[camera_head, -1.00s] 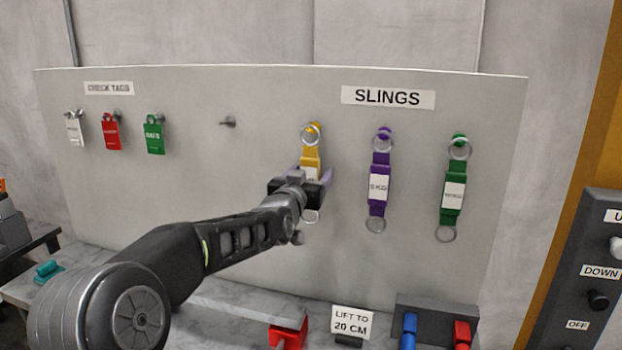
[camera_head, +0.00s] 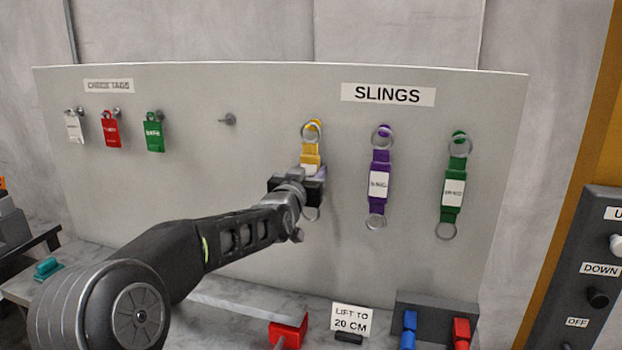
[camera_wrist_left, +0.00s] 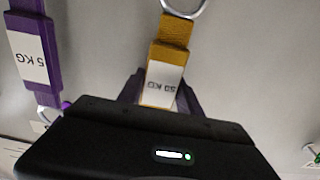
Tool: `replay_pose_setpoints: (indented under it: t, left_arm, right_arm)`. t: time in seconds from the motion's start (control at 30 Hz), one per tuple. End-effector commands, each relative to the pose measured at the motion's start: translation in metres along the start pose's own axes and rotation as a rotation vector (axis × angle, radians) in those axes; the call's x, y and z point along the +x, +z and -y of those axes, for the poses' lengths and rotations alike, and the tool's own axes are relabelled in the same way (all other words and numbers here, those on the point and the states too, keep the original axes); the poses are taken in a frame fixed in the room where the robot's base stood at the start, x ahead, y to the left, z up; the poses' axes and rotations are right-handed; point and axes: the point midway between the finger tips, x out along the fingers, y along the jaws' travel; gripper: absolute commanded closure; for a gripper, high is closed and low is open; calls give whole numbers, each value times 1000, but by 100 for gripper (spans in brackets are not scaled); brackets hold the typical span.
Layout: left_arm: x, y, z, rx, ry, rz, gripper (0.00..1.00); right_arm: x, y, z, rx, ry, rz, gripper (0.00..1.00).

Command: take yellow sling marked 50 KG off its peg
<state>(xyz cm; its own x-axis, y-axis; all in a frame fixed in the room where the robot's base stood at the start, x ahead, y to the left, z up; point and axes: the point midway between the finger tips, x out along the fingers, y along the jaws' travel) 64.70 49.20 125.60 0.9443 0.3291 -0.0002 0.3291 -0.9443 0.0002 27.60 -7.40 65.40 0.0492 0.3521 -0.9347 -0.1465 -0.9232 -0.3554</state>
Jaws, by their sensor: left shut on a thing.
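The yellow sling (camera_head: 310,154) hangs by its upper ring from a yellow-tipped peg under the SLINGS sign in the head view. My left gripper (camera_head: 308,176) is shut on its middle and hides part of its label; the lower ring shows below the gripper. In the left wrist view the yellow sling (camera_wrist_left: 174,33) lies between the two finger pads, and its white label reads 50 KG upside down. The ring is still around the peg in the head view. My right gripper is not in view.
A purple sling (camera_head: 380,160) and a green sling (camera_head: 455,175) hang to the right on the board (camera_head: 260,220). White, red and green check tags hang at the left. An empty peg (camera_head: 228,119) is between. A control panel (camera_head: 600,260) stands at far right.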

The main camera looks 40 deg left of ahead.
Motion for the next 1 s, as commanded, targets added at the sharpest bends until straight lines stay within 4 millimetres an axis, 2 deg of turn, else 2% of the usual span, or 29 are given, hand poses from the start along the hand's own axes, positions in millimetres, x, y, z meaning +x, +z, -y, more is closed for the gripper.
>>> replay_pose_setpoints:
  t: [1.0]
  left_arm:
    - [-3, -7, 0, 0, 0, -4, 100]
  right_arm:
    - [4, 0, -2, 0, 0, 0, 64]
